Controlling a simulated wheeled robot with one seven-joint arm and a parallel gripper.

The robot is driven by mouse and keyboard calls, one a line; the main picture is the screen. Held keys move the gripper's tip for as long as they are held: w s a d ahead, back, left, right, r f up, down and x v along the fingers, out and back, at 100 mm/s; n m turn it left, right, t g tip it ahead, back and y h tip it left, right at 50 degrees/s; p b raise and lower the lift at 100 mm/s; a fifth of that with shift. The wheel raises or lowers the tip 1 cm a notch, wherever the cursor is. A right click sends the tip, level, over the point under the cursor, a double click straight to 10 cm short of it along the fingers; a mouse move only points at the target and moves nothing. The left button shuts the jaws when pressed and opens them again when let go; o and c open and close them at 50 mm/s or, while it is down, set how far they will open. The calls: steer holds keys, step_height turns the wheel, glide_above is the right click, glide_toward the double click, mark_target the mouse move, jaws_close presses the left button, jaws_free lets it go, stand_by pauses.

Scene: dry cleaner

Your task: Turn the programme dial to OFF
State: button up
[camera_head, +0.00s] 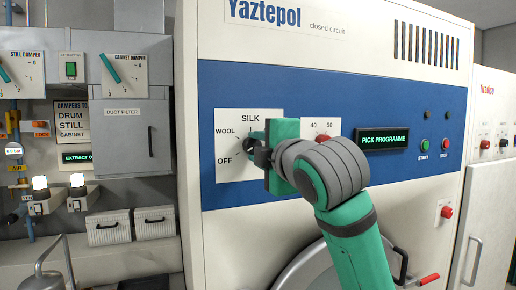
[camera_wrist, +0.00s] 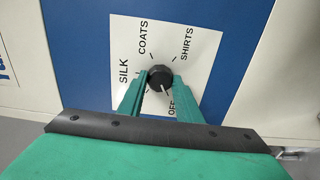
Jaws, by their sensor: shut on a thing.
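The programme dial is a round black knob (camera_wrist: 160,74) on a white label plate (camera_head: 228,168) on the blue band of the machine front. In the wrist view its pale pointer line faces down toward the OFF print. SILK, COATS and SHIRTS also show there; WOOL is hidden behind a finger. My gripper (camera_wrist: 159,84) is shut on the knob, one green finger on each side. In the head view my gripper (camera_head: 258,150) covers most of the knob and the plate's right part, while SILK, WOOL and OFF are readable.
Right of the dial are a red knob (camera_head: 323,138) partly behind my arm, a display (camera_head: 386,140) reading PICK PROGRAMME, a green START button (camera_head: 424,143) and a red STOP button (camera_head: 444,144). A round door (camera_head: 300,270) lies below. Damper panels (camera_head: 125,75) stand left.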

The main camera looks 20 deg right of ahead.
stand_by(0.5)
steer(key=o, duration=1)
steer(key=shift+o, duration=0.2)
steer(key=s, duration=1)
steer(key=shift+s+d, duration=0.15)
steer(key=shift+s, duration=0.25)
